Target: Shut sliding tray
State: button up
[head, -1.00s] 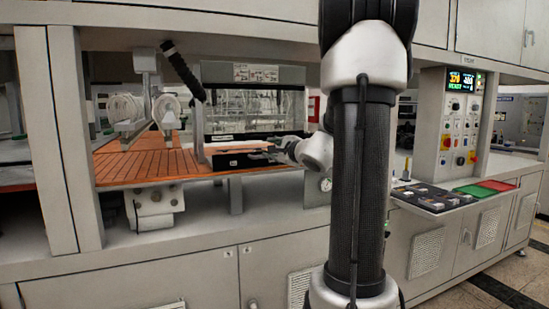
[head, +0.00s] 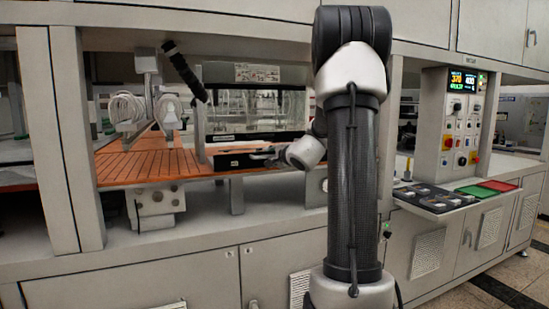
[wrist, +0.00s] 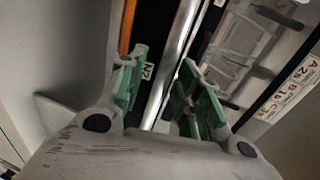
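The sliding tray shows a black front (head: 232,161) with a small white label, just below the glass-fronted unit in the head view. A thin pale strip of its top shows above the front. In the wrist view the black front (wrist: 149,88) with a white label lies between and beyond my fingers, next to a bright metal bar (wrist: 178,45).
An orange slotted table (head: 140,164) lies left of the tray. The glass-fronted unit (head: 255,112) stands above it, with a black hose (head: 184,70) at its left. A control panel (head: 462,120) and a parts shelf (head: 435,198) are at right. A grey post (head: 75,130) stands at far left.

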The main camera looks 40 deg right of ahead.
aim_at(258, 149)
jog(key=shift+c, duration=0.2)
grip_shut()
jog(key=shift+w, duration=0.1)
jog(key=r+x, duration=0.1)
jog(key=x, duration=0.4)
jog(key=r+x, duration=0.1)
jog(key=x, duration=0.4)
jog(key=r+x, duration=0.1)
jog(key=x, duration=0.4)
jog(key=shift+w+d, duration=0.1)
jog(key=shift+w, duration=0.45)
jog(key=shift+w+r, duration=0.1)
jog(key=shift+r, duration=0.15)
jog(key=shift+o, duration=0.2)
grip_release()
jog(key=shift+w, duration=0.2)
jog(key=shift+s, duration=0.1)
